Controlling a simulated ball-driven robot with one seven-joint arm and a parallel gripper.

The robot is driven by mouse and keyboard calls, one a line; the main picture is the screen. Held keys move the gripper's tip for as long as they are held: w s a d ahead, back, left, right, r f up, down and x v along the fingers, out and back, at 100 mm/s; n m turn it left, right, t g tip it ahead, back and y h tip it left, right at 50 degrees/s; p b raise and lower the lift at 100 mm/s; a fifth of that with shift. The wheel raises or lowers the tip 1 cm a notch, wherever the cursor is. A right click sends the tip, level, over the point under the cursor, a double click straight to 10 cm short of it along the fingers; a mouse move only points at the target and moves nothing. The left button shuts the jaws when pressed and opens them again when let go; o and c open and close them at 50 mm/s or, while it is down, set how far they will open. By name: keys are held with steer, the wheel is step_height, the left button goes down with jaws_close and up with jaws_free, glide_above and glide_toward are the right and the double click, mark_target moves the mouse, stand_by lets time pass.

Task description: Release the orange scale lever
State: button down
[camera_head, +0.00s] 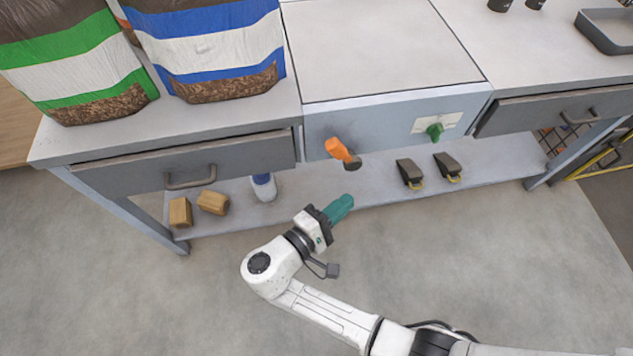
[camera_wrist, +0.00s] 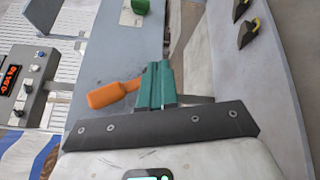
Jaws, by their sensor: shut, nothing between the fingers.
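The orange scale lever (camera_head: 338,149) sticks out from the light blue-grey front panel of the scale (camera_head: 385,125), left of a green knob (camera_head: 434,131). It tilts down to the right, toward a dark round end. My gripper (camera_head: 346,200), with teal fingers, is shut and empty, below and in front of the lever in the head view. In the wrist view the lever (camera_wrist: 113,92) lies just left of my gripper (camera_wrist: 156,66), its right end partly hidden behind the fingers. I cannot tell whether they touch.
Drawers with handles flank the scale, the left one (camera_head: 185,160) and the right one (camera_head: 560,108). Pellet bags (camera_head: 215,45) stand on the counter. The lower shelf holds a bottle (camera_head: 264,187), wooden blocks (camera_head: 211,202) and dark scoop-like items (camera_head: 410,173). The floor in front is clear.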

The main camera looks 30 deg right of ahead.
steer(key=w+a+f+n+t+h+b, duration=0.1)
steer(key=w+a+n+t+b, duration=0.2)
steer(key=a+t, duration=0.4)
steer(key=a+n, duration=0.1)
steer(key=a, duration=0.3)
steer(key=shift+w+a+f+h+b, duration=0.15)
steer(key=shift+a+f+h+b, duration=0.1)
steer(key=shift+a+h+b, duration=0.15)
steer(key=p, duration=0.2)
glide_toward(343, 155)
steer(key=shift+w+d+r, duration=0.15)
steer(key=shift+w+d, duration=0.7)
steer(key=shift+w, duration=0.3)
steer(key=shift+w+d+r, duration=0.2)
steer(key=shift+w+d, duration=0.7)
steer(key=shift+w, duration=0.25)
